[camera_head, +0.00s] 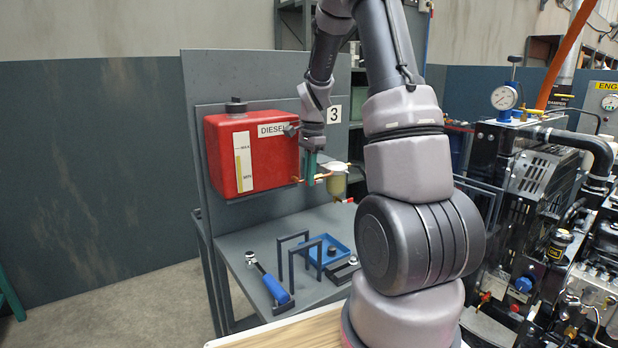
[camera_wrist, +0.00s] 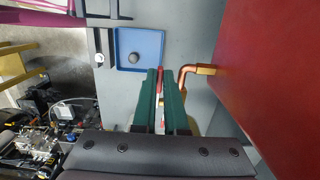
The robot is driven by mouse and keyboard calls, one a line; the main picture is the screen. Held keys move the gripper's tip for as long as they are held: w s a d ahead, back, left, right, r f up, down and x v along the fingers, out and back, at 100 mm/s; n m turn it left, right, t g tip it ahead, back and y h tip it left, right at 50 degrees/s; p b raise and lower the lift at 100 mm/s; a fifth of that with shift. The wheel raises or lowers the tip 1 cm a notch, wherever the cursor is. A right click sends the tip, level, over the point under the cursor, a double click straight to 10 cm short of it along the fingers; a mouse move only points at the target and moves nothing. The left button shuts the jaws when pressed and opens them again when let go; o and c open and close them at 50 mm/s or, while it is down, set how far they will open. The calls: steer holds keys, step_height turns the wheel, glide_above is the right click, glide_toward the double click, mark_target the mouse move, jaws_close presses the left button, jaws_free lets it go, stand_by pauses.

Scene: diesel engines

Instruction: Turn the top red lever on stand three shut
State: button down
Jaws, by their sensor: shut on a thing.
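The red diesel tank (camera_head: 253,150) of stand three hangs on a grey panel beside the "3" label (camera_head: 334,114). My gripper (camera_head: 311,168) points down at the copper pipe by the tank's lower right side. In the wrist view its two green fingers (camera_wrist: 159,72) are close together, shut on a narrow red lever (camera_wrist: 160,80) that shows between them. Most of that lever is hidden by the fingers. A bent copper pipe (camera_wrist: 188,72) runs from the red tank (camera_wrist: 270,70) next to the fingertips. A yellowish filter bowl (camera_head: 337,185) sits right of my gripper.
The grey bench (camera_head: 245,240) below carries a blue tray (camera_head: 345,253), dark frame-like brackets (camera_head: 291,262) and a blue-handled tool (camera_head: 273,288). A diesel engine (camera_head: 545,170) with pipes and gauges stands at right. Open floor lies at left.

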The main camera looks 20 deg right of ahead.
mark_target(322, 179)
steer(key=y, duration=0.2)
steer(key=d+r+y, duration=0.1)
steer(key=y, duration=0.1)
steer(key=shift+w+d+r+g, duration=0.15)
steer(key=shift+d+g, duration=0.05)
steer(key=shift+g, duration=0.1)
steer(key=y, duration=0.1)
steer(key=d+y, duration=0.1)
steer(key=y, duration=0.1)
steer(key=g+y, duration=0.1)
steer(key=shift+w+d+r, duration=0.2)
steer(key=shift+d+r, duration=0.15)
steer(key=shift+d, duration=0.05)
steer(key=y, duration=0.1)
steer(key=d+y, duration=0.1)
steer(key=y, duration=0.2)
steer(key=shift+w+d+g, duration=0.15)
steer(key=shift+d+g, duration=0.1)
steer(key=shift+g, duration=0.05)
steer(key=shift+w+d+f+g+y, duration=0.2)
steer(key=shift+d+y, duration=0.3)
steer(key=shift+y, duration=0.7)
steer(key=shift+s+d+f+g+y, duration=0.1)
steer(key=shift+d+g+y, duration=0.3)
steer(key=shift+y, duration=0.8)
steer(key=c, duration=1.2)
jaws_free()
steer(key=shift+c, duration=0.2)
steer(key=v, duration=1.1)
